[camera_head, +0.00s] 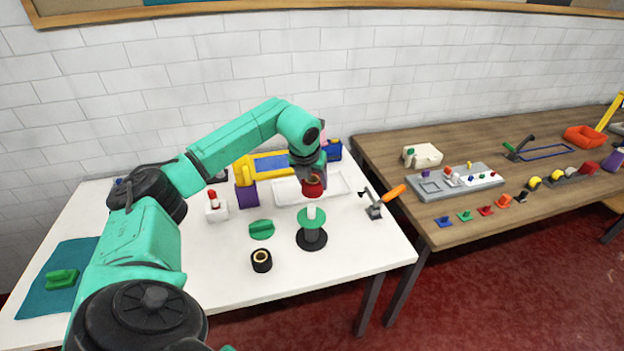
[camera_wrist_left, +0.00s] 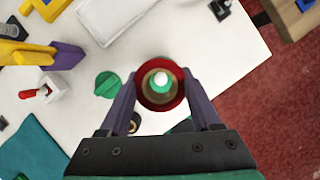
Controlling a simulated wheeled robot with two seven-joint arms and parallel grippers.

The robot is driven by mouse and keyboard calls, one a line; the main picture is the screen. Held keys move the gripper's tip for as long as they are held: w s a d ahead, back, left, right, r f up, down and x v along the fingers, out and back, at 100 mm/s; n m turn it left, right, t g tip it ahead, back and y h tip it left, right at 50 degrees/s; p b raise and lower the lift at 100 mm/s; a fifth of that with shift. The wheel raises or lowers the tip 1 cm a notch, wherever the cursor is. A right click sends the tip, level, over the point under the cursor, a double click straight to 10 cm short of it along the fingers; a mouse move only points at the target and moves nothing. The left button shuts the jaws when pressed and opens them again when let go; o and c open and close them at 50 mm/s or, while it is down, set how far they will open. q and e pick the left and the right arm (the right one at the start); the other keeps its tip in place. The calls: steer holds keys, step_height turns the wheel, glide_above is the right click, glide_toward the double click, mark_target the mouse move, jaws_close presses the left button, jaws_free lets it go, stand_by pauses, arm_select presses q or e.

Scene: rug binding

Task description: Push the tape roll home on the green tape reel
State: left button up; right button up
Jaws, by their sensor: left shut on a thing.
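My left gripper (camera_head: 311,176) is shut on a red tape roll (camera_head: 313,188), which it holds above the green tape reel. In the left wrist view the red tape roll (camera_wrist_left: 160,90) is a ring between the two fingers, and the white-topped post of the reel shows through its hole. The green tape reel (camera_head: 311,218) stands on the white table with a dark base, a green disc and a white post top. In the head view a gap separates the roll from the reel. My right gripper is not in view.
A black tape roll (camera_head: 262,261) and a green disc-shaped piece (camera_head: 262,230) lie left of the reel. An orange-handled clamp (camera_head: 375,205) stands to its right. A white tray (camera_head: 300,190) is behind. The front right of the white table is clear.

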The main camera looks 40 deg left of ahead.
mark_target(311, 206)
arm_select(q)
steer(key=f+b, duration=0.2)
steer(key=f, duration=0.1)
steer(key=shift+s+a+f, duration=0.15)
steer(key=shift+s+f, duration=0.05)
steer(key=shift+f, duration=0.25)
steer(key=shift+w, duration=0.1)
stand_by(0.3)
steer(key=shift+f+b, duration=2.45)
steer(key=shift+f, duration=0.4)
steer(key=o, duration=1.4)
steer(key=shift+r, duration=0.1)
